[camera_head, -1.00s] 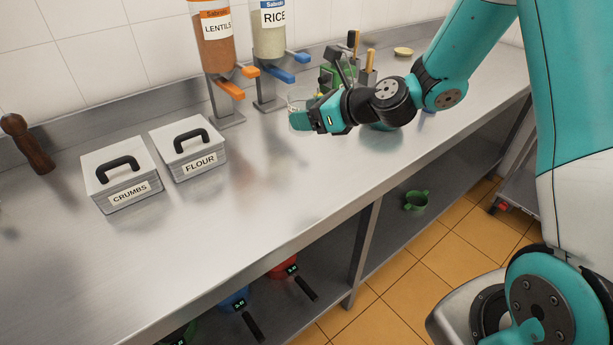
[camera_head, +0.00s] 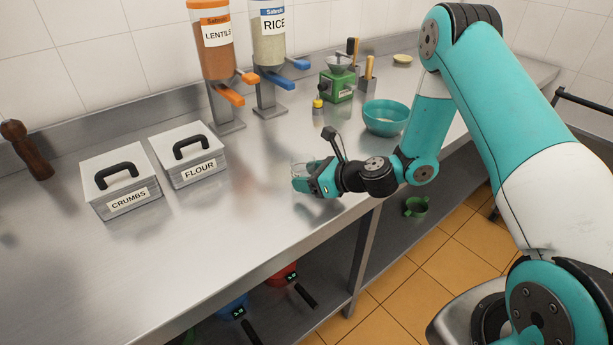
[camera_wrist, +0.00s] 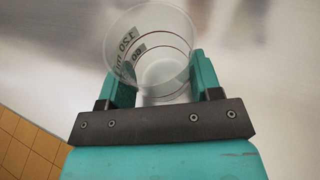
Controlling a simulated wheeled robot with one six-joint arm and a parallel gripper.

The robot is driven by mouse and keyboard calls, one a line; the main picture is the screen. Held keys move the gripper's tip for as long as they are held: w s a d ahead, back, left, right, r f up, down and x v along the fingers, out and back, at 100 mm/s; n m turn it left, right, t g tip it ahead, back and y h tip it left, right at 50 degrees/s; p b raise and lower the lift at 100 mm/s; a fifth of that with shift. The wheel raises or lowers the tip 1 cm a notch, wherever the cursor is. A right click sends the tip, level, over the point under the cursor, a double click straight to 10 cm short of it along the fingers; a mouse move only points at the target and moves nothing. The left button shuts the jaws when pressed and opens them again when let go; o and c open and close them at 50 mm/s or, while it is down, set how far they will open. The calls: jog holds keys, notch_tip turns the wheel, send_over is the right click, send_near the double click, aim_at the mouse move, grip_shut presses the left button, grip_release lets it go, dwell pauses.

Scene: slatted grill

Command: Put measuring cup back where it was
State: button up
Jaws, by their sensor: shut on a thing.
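The measuring cup (camera_wrist: 155,45) is clear, with dark markings and ring lines. In the wrist view it sits between the two teal fingers of my gripper (camera_wrist: 162,80), which is shut on it. The cup looks empty. In the head view my gripper (camera_head: 308,179) is over the front part of the steel counter, right of the flour box, and the cup (camera_head: 300,170) shows faintly at its tip. I cannot tell whether the cup touches the counter.
Crumbs (camera_head: 123,186) and flour (camera_head: 187,157) boxes stand left. Lentils (camera_head: 214,45) and rice (camera_head: 269,38) dispensers stand behind. The counter (camera_head: 235,225) is clear in front.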

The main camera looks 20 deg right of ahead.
jog(key=shift+f, duration=0.1)
jog(key=o, duration=1)
